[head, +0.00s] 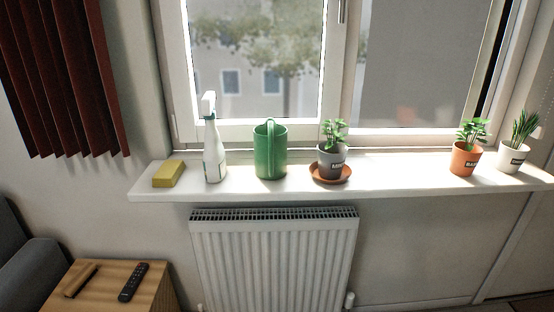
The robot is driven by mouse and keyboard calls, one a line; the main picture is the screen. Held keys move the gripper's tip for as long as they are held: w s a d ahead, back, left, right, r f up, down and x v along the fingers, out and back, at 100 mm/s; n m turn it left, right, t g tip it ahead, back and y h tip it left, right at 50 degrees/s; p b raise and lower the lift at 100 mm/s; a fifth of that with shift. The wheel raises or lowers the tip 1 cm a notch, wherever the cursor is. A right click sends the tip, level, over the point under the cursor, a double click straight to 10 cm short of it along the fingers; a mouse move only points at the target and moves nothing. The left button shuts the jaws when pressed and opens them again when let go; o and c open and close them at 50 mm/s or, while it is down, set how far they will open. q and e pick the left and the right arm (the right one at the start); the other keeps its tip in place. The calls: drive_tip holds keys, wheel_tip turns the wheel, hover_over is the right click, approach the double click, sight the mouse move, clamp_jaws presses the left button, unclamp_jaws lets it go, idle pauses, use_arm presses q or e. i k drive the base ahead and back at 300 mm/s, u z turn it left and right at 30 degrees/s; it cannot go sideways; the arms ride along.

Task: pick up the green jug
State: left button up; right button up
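The green jug (270,152) stands upright on the white windowsill (240,189), near the middle of the head view. Its handle faces toward me and rises along its front. A white spray bottle (214,150) stands to its left, and a grey pot with a plant (331,160) stands to its right, both apart from it. Neither of my grippers shows in the head view.
A yellow sponge (168,174) lies at the sill's left end. The grey pot sits on a terracotta saucer (343,180). An orange pot (465,159) and a white pot (513,157) stand far right. A radiator (275,260) is below; a wooden table (140,299) is lower left.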

sight(270, 137)
drive_tip(key=z, duration=1.1)
drive_tip(key=i, duration=1)
drive_tip(key=u, duration=0.55)
